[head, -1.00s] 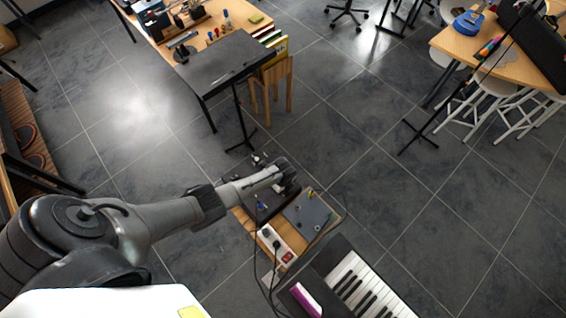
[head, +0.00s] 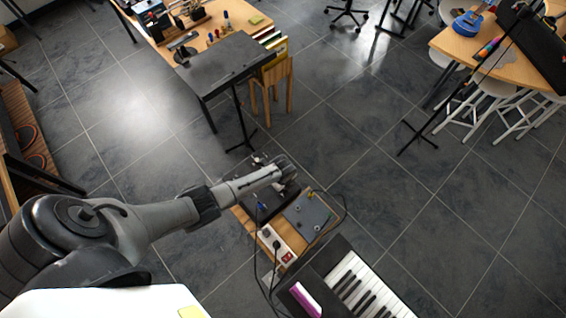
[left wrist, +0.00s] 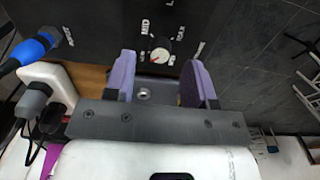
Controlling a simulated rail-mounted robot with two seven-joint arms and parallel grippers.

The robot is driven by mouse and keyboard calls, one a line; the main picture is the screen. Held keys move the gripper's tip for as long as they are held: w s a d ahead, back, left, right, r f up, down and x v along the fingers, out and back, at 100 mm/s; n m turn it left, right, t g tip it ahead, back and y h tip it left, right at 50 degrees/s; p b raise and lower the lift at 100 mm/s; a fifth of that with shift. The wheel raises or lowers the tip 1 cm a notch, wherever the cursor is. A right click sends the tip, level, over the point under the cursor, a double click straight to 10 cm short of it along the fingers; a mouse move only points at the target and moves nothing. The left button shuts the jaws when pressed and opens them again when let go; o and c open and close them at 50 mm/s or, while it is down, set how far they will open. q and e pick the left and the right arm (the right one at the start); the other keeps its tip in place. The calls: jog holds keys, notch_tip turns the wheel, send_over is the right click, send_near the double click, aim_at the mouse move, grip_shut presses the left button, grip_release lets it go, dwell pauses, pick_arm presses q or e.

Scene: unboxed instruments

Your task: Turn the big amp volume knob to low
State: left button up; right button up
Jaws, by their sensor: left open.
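The amp's black panel (left wrist: 90,70) fills the upper part of the left wrist view. On it is a pale round knob (left wrist: 160,56) with a red pointer, with MID and MAX printed around it. My left gripper (left wrist: 161,64) is open, with one purple-padded finger on each side of the knob and a visible gap to both. Contact with the knob is not visible. In the head view my left gripper (head: 286,168) is over the dark amp (head: 262,205), and the arm hides part of it; the knob cannot be made out there. My right gripper is not in view.
A blue plug (left wrist: 32,48) and cable enter the panel's left side. A white power strip (head: 277,246) with plugs lies beside the amp, and a grey plate (head: 308,214) sits to its right. A keyboard (head: 355,285) stands in front. Loose cables loop around. Open floor lies to the right.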

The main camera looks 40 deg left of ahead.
pick_arm(q)
notch_tip(320, 180, up, 11)
jog(key=p, duration=0.1)
dwell(0.3)
jog(key=shift+r, duration=0.1)
dwell(0.5)
